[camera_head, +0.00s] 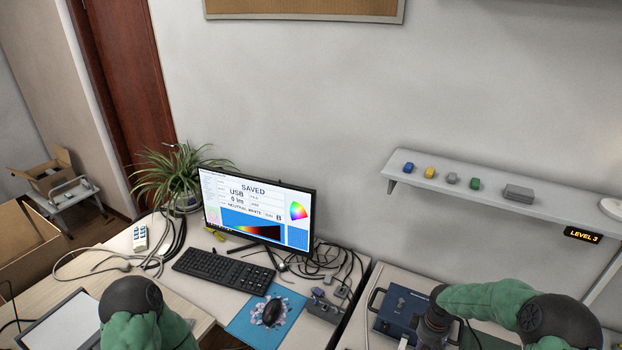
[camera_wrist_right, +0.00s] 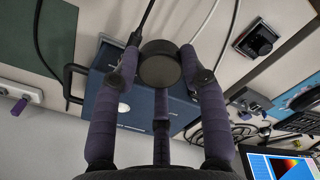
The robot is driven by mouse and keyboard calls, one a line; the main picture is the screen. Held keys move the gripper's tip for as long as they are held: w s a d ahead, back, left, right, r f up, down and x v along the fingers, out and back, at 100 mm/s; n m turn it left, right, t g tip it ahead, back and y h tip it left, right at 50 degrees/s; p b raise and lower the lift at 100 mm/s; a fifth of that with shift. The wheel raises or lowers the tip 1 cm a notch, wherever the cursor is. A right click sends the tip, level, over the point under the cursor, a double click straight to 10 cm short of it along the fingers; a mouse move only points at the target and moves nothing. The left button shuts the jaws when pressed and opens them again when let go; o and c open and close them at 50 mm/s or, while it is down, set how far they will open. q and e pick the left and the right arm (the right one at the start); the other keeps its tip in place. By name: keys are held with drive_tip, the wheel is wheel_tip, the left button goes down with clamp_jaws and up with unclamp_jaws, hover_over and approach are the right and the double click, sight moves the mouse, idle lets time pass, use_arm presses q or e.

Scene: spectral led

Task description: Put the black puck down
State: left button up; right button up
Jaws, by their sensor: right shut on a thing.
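The black puck (camera_wrist_right: 160,64) is between the fingertips of my right gripper (camera_wrist_right: 160,75) in the right wrist view. The gripper is shut on it, with a finger on either side and a third behind. A blue instrument box (camera_wrist_right: 135,105) lies behind the fingers in that view. In the head view the blue box (camera_head: 400,308) stands on the right bench, with my right wrist at its right side. The puck cannot be made out there. Whether the puck touches anything below is unclear. My left arm shows at the lower left, but its gripper is out of view.
A monitor (camera_head: 258,207), keyboard (camera_head: 223,269), and mouse on a blue mat (camera_head: 247,328) are on the left desk. Loose cables (camera_head: 325,258) lie near the gap between desks. A wall shelf (camera_head: 540,200) with small coloured blocks (camera_head: 430,173) is above the right bench.

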drive_tip(key=s+a+m+b, duration=0.3)
drive_tip(key=a+m+b, duration=0.3)
drive_tip(key=a, duration=0.9)
drive_tip(key=shift+s+a+b, duration=0.15)
drive_tip(key=shift+s+b, duration=0.2)
drive_tip(key=shift+b, duration=0.15)
